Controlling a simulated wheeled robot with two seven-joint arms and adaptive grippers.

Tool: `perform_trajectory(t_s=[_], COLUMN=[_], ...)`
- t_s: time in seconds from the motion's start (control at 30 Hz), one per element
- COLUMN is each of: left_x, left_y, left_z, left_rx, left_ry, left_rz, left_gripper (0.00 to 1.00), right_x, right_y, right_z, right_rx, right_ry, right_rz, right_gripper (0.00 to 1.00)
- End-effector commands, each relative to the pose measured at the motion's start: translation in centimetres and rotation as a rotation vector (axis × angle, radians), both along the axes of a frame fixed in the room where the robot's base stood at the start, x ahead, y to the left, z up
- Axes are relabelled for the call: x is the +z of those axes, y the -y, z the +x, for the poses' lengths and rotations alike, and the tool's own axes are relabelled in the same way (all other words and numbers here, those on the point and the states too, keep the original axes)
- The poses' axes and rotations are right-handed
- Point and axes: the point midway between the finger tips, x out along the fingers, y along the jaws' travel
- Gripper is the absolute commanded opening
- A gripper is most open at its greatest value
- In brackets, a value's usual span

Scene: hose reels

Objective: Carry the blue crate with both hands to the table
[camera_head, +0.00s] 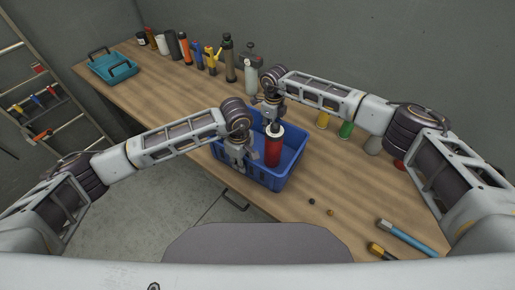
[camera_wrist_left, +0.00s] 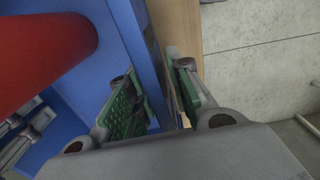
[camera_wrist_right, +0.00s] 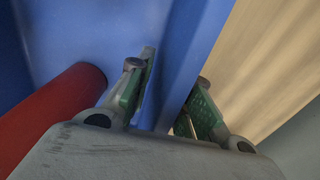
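The blue crate (camera_head: 280,181) stands on the wooden table (camera_head: 185,95), close to its near edge. A red bottle-like cylinder with a white top (camera_head: 273,152) stands inside it. My left gripper (camera_head: 240,163) is at the crate's left wall. In the left wrist view its fingers (camera_wrist_left: 158,100) straddle the blue wall, one inside and one outside, with a slight gap. My right gripper (camera_head: 272,122) is at the far wall. In the right wrist view its fingers (camera_wrist_right: 172,105) straddle that wall, with a narrow gap at the outer finger. Both look open; firm contact is not visible.
A teal tray (camera_head: 113,70) lies at the table's far left end. Several bottles and tools line the back, including a dark bottle (camera_head: 229,60). A blue-handled tool (camera_head: 404,238) lies at the right. A ladder (camera_head: 45,100) leans left. Bare table lies left of the crate.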

Motion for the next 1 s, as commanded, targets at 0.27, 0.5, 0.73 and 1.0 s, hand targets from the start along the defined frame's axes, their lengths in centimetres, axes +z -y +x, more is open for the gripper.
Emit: perform_trajectory(t_s=[0.27, 0.5, 0.73, 1.0], left_x=[0.03, 0.04, 0.18, 0.60], left_y=[0.01, 0.01, 0.04, 0.05], left_z=[0.01, 0.02, 0.07, 0.05], left_rx=[0.000, 0.000, 0.000, 0.000], left_ry=[0.000, 0.000, 0.003, 0.002], left_rz=[0.000, 0.000, -0.002, -0.001], left_gripper=[0.00, 0.00, 0.00, 0.00], right_x=[0.03, 0.04, 0.21, 0.63], right_y=[-0.01, -0.01, -0.05, -0.05], right_z=[0.01, 0.02, 0.08, 0.07], right_rx=[0.000, 0.000, 0.000, 0.000], right_ry=[0.000, 0.000, 0.002, 0.002], right_rz=[0.000, 0.000, 0.001, 0.001], right_gripper=[0.00, 0.00, 0.00, 0.00])
